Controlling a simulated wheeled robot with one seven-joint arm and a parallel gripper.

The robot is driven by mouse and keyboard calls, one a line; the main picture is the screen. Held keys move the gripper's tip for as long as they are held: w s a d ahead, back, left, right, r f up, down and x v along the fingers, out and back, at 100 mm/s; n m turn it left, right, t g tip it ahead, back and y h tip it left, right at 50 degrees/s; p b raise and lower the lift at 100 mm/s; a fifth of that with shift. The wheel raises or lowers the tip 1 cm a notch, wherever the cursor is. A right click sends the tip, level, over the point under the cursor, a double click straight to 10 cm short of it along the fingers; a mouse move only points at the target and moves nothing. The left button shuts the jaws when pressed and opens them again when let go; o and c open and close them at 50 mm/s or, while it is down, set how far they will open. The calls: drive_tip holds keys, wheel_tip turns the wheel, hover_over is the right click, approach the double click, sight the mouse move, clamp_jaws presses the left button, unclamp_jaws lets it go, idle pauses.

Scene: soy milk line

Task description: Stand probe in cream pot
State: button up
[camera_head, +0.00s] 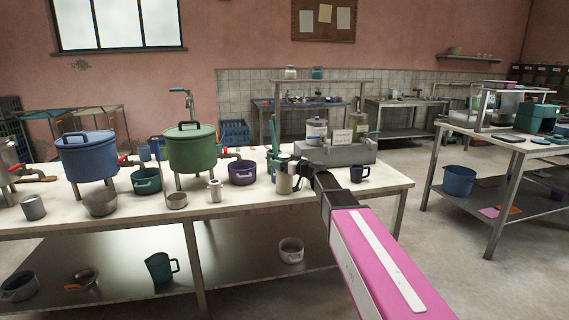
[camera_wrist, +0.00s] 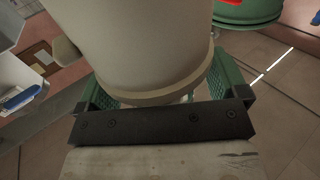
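My gripper (camera_head: 293,168) is over the right half of the long table, next to a small pale canister (camera_head: 284,184). In the wrist view, my gripper's green fingers (camera_wrist: 165,95) lie on either side of a large cream-grey cylinder (camera_wrist: 150,45). The cylinder hides the fingertips, so I cannot tell whether they touch or grip it. A thin teal upright piece (camera_head: 273,134) shows just behind the canister; I cannot tell whether it is the probe. A cream pot with side handles (camera_head: 291,250) stands on the lower shelf, its inside mostly hidden.
On the table stand a blue urn (camera_head: 87,158), a green urn (camera_head: 190,150), a purple pot (camera_head: 242,173), a teal pot (camera_head: 146,181) and a dark mug (camera_head: 359,173). A grey box (camera_head: 345,154) is behind my gripper. The table's front right is clear.

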drive_tip(key=v, duration=1)
drive_tip(key=shift+s+d, duration=0.25)
drive_tip(key=shift+d, duration=0.05)
drive_tip(key=shift+f, duration=0.1)
drive_tip(key=s+d+f+m+g+h, duration=0.1)
drive_tip(key=s+f+m+g+h, duration=0.15)
drive_tip(key=s+f, duration=0.5)
drive_tip(key=s+d+f+m+g+h, duration=0.1)
drive_tip(key=s+d+f+g+h, duration=0.2)
drive_tip(key=f, duration=0.8)
drive_tip(key=s+d+f+m+g+h, duration=0.3)
drive_tip(key=s+d+f+h, duration=0.1)
drive_tip(key=s, duration=0.4)
drive_tip(key=s+d+f+m+g+h, duration=0.3)
drive_tip(key=s+d+f+h, duration=0.1)
drive_tip(key=s+d+f, duration=0.3)
drive_tip(key=shift+s+f, duration=0.75)
drive_tip(key=shift+f, duration=0.05)
